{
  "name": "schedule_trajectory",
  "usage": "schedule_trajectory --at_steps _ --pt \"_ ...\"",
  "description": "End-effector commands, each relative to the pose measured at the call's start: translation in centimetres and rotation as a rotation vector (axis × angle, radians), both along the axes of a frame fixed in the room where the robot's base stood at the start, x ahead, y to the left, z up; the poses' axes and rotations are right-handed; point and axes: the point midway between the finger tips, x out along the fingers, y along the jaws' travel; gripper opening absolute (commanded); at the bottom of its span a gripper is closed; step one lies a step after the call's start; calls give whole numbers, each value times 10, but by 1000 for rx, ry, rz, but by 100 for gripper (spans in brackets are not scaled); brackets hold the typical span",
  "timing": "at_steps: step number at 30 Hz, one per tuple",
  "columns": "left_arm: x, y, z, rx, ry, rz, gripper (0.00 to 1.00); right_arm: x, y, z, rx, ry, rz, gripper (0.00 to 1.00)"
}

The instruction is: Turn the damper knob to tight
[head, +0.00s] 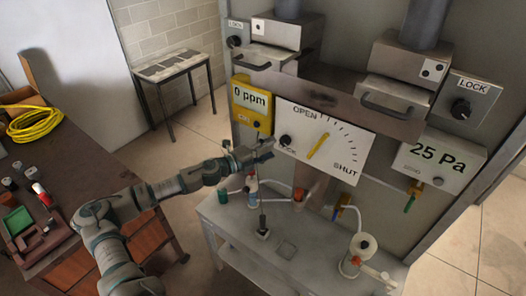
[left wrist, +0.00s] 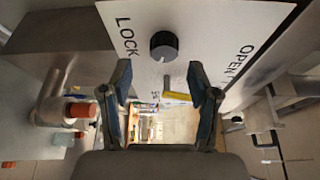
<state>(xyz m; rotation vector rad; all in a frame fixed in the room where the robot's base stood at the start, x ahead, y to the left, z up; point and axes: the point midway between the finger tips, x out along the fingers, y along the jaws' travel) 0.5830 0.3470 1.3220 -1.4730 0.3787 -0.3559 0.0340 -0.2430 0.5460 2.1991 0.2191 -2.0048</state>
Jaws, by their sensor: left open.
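A white damper panel (head: 335,128) carries the words OPEN and SHUT, tick marks and a yellow pointer (head: 318,146) slanting between them. A black round knob (head: 285,141) sits at the panel's left side. In the left wrist view the knob (left wrist: 164,46) is on the white panel (left wrist: 205,30), between the words LOCK and OPEN. My left gripper (head: 268,147) is in front of the panel's left end, close to the knob. In the left wrist view my left gripper (left wrist: 160,78) is open and empty, with the knob beyond its fingertips. My right gripper is not in view.
A yellow meter (head: 252,103) reading 0 ppm is left of the panel, and a 25 Pa meter (head: 440,160) is at right. Below is a grey bench (head: 225,212) with bottles and hoses. A second black knob (head: 461,109) marked LOCK is at upper right.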

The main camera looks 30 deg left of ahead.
Motion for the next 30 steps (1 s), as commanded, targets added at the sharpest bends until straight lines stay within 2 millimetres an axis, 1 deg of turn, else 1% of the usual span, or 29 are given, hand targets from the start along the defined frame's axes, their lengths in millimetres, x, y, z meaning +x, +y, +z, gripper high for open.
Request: schedule_trajectory --at_steps 3,12,30 --pt "-9 5 -3 -2 5 1 61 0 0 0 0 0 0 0" --pt "-21 11 -1 0 3 0 61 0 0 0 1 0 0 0" --pt "-22 12 0 0 1 0 61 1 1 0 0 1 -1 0"
